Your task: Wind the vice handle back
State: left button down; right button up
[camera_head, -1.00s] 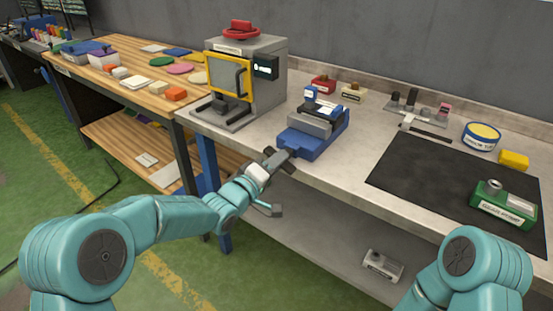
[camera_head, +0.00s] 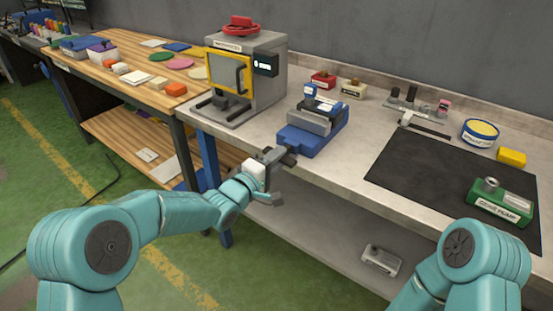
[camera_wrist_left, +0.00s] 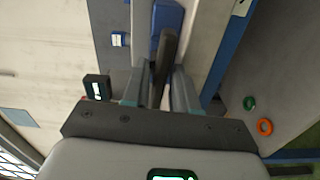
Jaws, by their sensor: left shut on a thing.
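The blue and grey vice (camera_head: 312,130) stands at the front edge of the grey workbench. My left gripper (camera_head: 280,157) is at the bench edge, at the vice's near end. In the left wrist view, the dark bar of the vice handle (camera_wrist_left: 164,58) runs between the two fingers, and my left gripper (camera_wrist_left: 160,88) is shut on it. Part of the vice's blue body (camera_wrist_left: 168,16) shows beyond the bar. The gripped part of the handle is partly hidden by the fingers. My right gripper is out of view; only part of that arm shows.
A grey machine with a yellow-framed door (camera_head: 245,80) stands left of the vice. A black mat (camera_head: 430,170) with a green pump box (camera_head: 502,203) lies to the right. Small red (camera_head: 323,80) and beige (camera_head: 353,88) boxes are behind the vice. Floor is free in front.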

pick_arm(q)
jog(key=c, duration=1.1)
grip_release()
jog(key=shift+a, duration=0.1)
jog(key=v, duration=1.6)
jog(key=shift+s+b, duration=0.15)
jog(key=shift+b, duration=0.25)
